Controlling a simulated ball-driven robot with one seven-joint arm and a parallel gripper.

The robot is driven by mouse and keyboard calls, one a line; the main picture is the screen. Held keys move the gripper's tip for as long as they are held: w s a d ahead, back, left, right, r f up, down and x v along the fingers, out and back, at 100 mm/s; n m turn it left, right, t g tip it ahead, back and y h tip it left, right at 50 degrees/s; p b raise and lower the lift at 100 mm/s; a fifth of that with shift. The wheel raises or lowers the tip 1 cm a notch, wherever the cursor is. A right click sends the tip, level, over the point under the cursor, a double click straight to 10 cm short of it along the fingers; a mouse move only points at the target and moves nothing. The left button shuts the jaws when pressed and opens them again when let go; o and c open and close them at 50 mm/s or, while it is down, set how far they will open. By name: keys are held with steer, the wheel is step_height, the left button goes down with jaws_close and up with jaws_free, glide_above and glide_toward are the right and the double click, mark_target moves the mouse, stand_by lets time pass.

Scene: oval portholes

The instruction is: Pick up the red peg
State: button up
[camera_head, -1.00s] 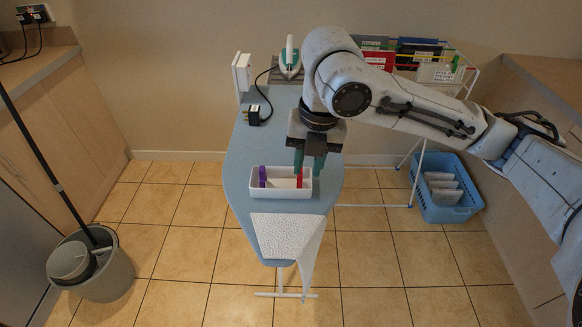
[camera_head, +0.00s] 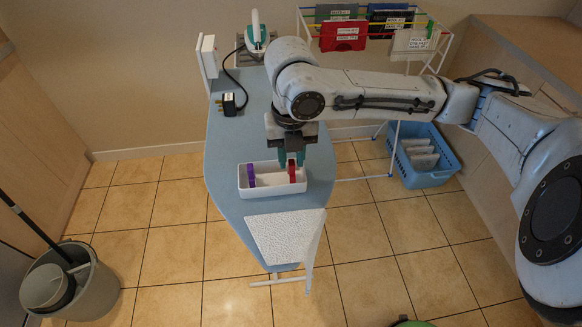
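The red peg (camera_head: 292,171) stands upright in the right end of a white tray (camera_head: 268,190) on the blue ironing board (camera_head: 228,165). A purple peg (camera_head: 251,175) stands in the tray's left end. My gripper (camera_head: 291,160) points down just behind the red peg's top, with its two teal fingers apart, one toward each side of the peg. The fingers look open. I cannot tell whether either finger touches the peg.
A white textured cloth (camera_head: 285,238) hangs over the board's front end. An iron (camera_head: 256,32) and a black plug (camera_head: 230,104) with cable are at the back. A blue basket (camera_head: 424,155) stands at right, a grey bucket (camera_head: 70,285) at left.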

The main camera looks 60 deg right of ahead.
mark_target(291, 162)
steer(key=shift+f, duration=2.3)
jaws_close()
